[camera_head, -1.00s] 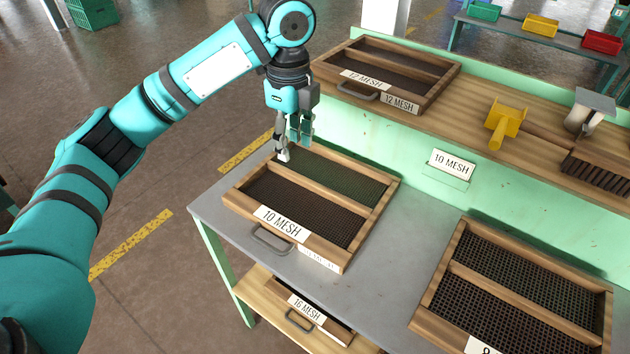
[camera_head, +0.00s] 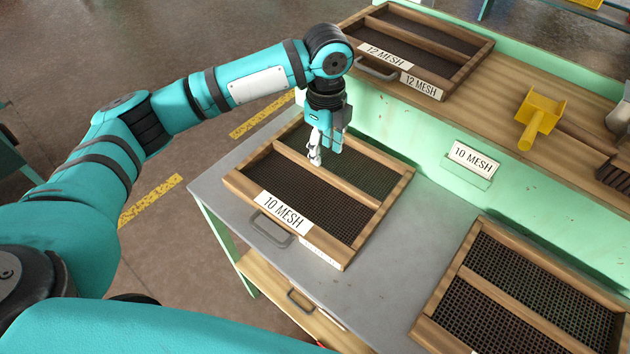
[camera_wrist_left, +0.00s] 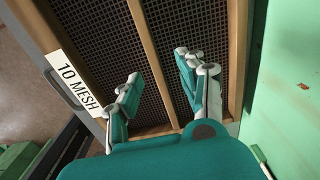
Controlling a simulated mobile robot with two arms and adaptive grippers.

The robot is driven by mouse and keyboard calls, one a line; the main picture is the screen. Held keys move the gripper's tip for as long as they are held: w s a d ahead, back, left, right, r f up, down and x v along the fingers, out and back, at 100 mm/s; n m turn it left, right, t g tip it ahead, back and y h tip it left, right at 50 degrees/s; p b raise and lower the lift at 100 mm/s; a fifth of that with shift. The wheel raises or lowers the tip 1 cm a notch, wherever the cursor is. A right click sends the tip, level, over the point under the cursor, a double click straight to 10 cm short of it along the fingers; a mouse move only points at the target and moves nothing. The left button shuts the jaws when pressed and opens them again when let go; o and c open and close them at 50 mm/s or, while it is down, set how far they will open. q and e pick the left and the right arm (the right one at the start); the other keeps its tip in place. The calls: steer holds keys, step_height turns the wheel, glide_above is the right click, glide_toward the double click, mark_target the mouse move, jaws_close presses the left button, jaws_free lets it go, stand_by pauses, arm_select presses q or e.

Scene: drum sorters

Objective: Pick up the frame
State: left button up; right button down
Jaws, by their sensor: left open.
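The 10 MESH frame (camera_head: 365,206) is a wooden sieve with dark mesh, a middle bar and a metal front handle. It lies flat on the grey bench top. My left gripper (camera_head: 315,160) is open and empty, pointing down over the frame's middle bar. In the left wrist view the open fingers (camera_wrist_left: 158,72) sit to either side of the bar (camera_wrist_left: 150,55) as seen from above. The 10 MESH label also shows there (camera_wrist_left: 75,80). I cannot tell whether the fingertips touch the wood. My right gripper is not in view.
A second mesh frame (camera_head: 455,290) lies to the right on the bench. The 12 MESH frame (camera_head: 485,45) and a yellow scoop (camera_head: 540,118) are on the raised wooden shelf. A green back wall (camera_head: 400,125) stands close behind the 10 MESH frame. Grey bench (camera_head: 400,262) is clear between the two frames.

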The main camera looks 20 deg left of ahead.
mark_target(322, 169)
arm_select(q)
steer(key=shift+s+f, duration=0.1)
steer(key=shift+f, duration=0.4)
steer(key=f, duration=0.4)
steer(key=shift+s+f+p, duration=0.2)
steer(key=shift+s+p, duration=0.15)
steer(key=shift+s, duration=0.05)
steer(key=shift+f, duration=0.25)
steer(key=c, duration=0.8)
jaws_close()
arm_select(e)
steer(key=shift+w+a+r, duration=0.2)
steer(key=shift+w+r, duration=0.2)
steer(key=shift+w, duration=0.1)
arm_select(q)
steer(key=shift+w, duration=0.1)
